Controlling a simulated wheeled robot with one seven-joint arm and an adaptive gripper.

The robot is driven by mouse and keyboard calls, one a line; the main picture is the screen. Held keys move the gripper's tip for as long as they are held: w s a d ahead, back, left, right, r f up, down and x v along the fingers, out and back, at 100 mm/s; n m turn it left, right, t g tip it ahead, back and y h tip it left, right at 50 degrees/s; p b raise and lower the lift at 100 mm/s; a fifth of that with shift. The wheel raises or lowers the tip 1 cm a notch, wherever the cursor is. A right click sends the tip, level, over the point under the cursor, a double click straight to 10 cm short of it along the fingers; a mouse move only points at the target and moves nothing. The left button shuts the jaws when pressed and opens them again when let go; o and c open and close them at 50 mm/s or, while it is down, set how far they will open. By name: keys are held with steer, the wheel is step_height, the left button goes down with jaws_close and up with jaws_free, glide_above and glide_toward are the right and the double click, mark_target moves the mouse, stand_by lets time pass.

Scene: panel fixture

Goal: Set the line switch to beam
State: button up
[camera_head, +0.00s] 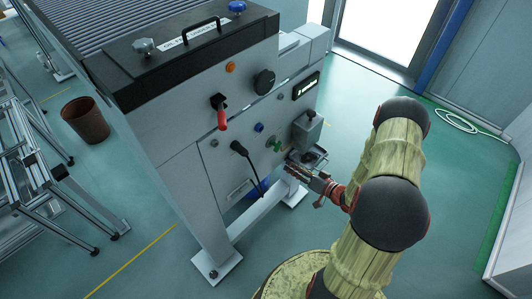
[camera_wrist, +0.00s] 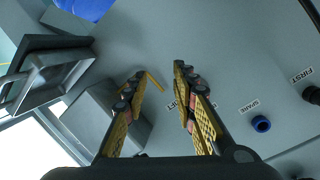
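The grey panel fixture (camera_head: 190,165) carries several controls. A red-handled lever switch (camera_head: 221,118) on a black base hangs downward, and a round black knob (camera_head: 264,82) sits to its right. I cannot tell which control is the line switch; no "line" or "beam" label is readable. My gripper (camera_head: 289,171) is low at the panel's right side, below a green control (camera_head: 274,144). In the wrist view my gripper (camera_wrist: 159,70) has its fingers apart, with nothing clearly held. A thin yellow bent piece (camera_wrist: 156,81) shows near the left finger; I cannot tell what it is.
A grey box (camera_head: 307,131) and tray (camera_head: 315,157) jut from the panel near my gripper. A black plug and cable (camera_head: 240,149) hang from the front. A blue fitting (camera_wrist: 261,123) sits by a "SPARE" label. Open floor (camera_head: 350,100) lies to the right.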

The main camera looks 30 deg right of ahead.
mark_target(278, 145)
steer(key=r, duration=0.2)
steer(key=w+a+r+t+y, duration=0.1)
steer(key=r, duration=0.1)
steer(key=r+t, duration=0.1)
steer(key=r, duration=0.1)
steer(key=shift+w+a+r+m+y, duration=0.35)
steer(key=shift+m+y, duration=0.05)
steer(key=b+x, duration=0.1)
steer(key=x, duration=0.5)
steer(key=shift+w+b, duration=0.35)
steer(key=shift+c, duration=1.2)
steer(key=c, duration=0.4)
jaws_close()
